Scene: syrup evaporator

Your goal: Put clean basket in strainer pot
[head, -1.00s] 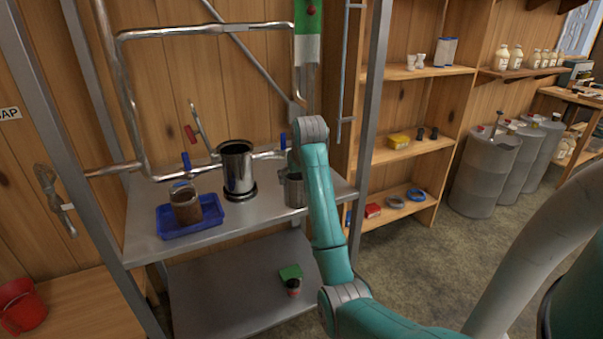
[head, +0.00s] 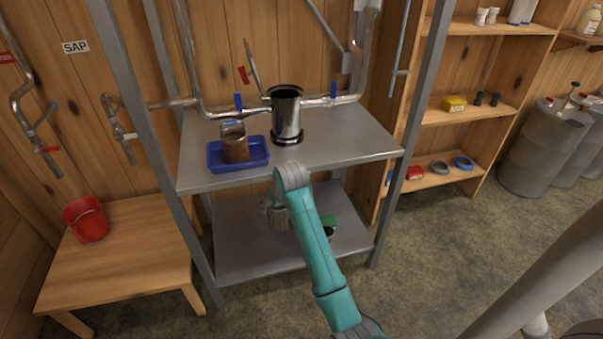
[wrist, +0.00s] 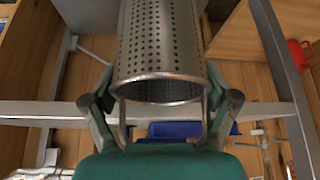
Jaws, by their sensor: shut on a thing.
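The clean basket (wrist: 160,40), a perforated steel cylinder, fills the upper middle of the wrist view. My gripper (wrist: 162,104) is shut on it, with one finger on each side near its open rim and wire handle. In the head view my gripper (head: 276,212) is in front of the steel table and below its top; the basket is hard to make out there. The strainer pot (head: 287,118), a shiny upright cylinder with an open dark rim, stands on the tabletop behind and above my gripper. A brown, dirty-looking basket (head: 236,149) stands in a blue tray (head: 257,163) left of the pot.
Pipes with blue-handled valves (head: 333,90) run behind the pot. Steel posts (head: 412,130) flank the table. A green item (head: 328,221) lies on the lower shelf (head: 240,258). A red bucket (head: 86,220) sits on a wooden bench (head: 125,250) at left. The tabletop's right part is bare.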

